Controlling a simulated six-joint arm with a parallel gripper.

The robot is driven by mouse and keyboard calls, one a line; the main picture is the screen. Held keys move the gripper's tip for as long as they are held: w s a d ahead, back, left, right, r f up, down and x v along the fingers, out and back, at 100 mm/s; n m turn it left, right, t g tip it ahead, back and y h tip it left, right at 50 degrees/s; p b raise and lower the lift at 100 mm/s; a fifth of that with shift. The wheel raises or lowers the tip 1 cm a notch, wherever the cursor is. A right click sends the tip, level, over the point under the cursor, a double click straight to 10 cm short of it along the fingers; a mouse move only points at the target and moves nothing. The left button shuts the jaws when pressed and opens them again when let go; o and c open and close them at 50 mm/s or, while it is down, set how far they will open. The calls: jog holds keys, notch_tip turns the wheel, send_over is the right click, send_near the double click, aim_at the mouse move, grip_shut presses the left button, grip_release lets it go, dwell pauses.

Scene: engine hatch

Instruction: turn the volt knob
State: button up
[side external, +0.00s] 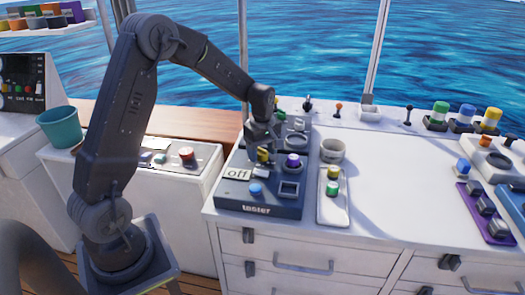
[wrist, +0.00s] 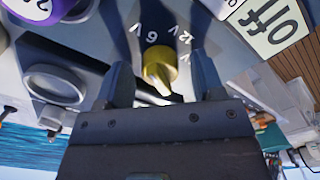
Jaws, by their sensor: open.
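The volt knob (wrist: 158,68) is yellow with a pointed tip and sits on a dark panel. White marks around it in the wrist view include "6 V" and "12 V". In the side external view the yellow knob (side external: 263,155) is partly hidden by my gripper. My gripper (wrist: 163,80) is open, with one finger on each side of the knob. A gap shows between the knob and each finger in the wrist view. My gripper (side external: 261,150) is over the dark panel (side external: 262,208) in the side external view.
An "off" card (side external: 237,174) stands beside the knob. A tray (side external: 333,212) with green and yellow buttons lies to the right. The white counter (side external: 400,170) has free room.

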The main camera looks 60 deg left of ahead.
jog(key=c, duration=0.9)
